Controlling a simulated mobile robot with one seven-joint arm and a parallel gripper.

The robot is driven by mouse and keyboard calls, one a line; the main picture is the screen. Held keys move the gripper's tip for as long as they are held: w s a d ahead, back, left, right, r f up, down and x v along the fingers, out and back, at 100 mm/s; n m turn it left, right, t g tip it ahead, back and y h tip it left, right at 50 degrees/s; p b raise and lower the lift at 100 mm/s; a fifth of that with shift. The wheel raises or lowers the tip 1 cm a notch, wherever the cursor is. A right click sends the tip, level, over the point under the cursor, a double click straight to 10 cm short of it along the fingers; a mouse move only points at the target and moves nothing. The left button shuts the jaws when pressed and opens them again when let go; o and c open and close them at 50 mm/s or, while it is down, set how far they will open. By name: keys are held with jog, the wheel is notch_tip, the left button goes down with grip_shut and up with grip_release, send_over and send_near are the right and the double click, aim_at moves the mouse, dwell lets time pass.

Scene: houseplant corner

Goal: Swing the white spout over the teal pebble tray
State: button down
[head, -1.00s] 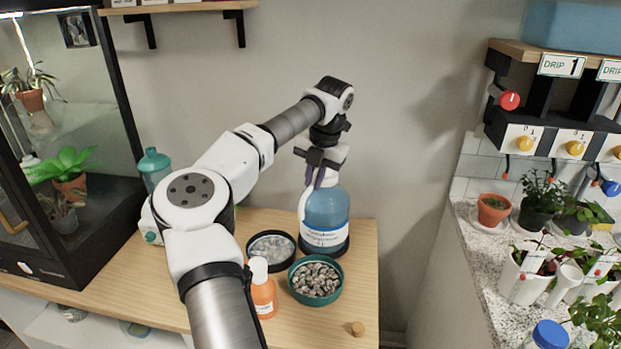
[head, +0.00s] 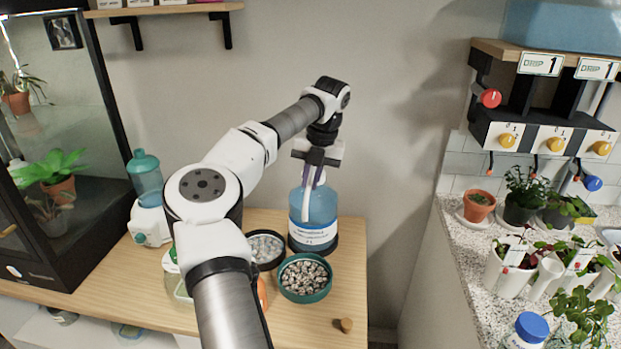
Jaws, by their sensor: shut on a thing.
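The blue bottle (head: 316,216) stands upright on the wooden bench. Its white spout (head: 308,203) reaches down across the bottle's front, its lower end pointing toward the teal pebble tray side. The teal pebble tray (head: 305,298) is a round dish of grey pebbles just in front of the bottle. From this angle I cannot tell whether the spout tip is above its rim. My gripper (head: 316,166) is over the bottle's top, shut on the spout's upper end; the jaws partly hide the grip.
A dark round dish (head: 282,257) of paler pebbles sits left of the teal tray. An orange bottle (head: 262,294) is mostly hidden by my arm. A cork (head: 343,325) lies near the bench's front right. A teal-topped dispenser (head: 147,182) stands at left.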

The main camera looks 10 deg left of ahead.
jog(key=c, duration=1.5)
grip_release()
jog(key=shift+d, duration=0.1)
jog(key=shift+o, duration=0.2)
notch_tip(320, 180, up, 14)
jog(key=d+b, duration=0.1)
jog(key=d, duration=0.1)
jog(key=shift+d+f, duration=0.15)
jog(key=shift+d, duration=0.15)
jog(key=shift+w+d+f, duration=0.1)
jog(key=shift+w, duration=0.05)
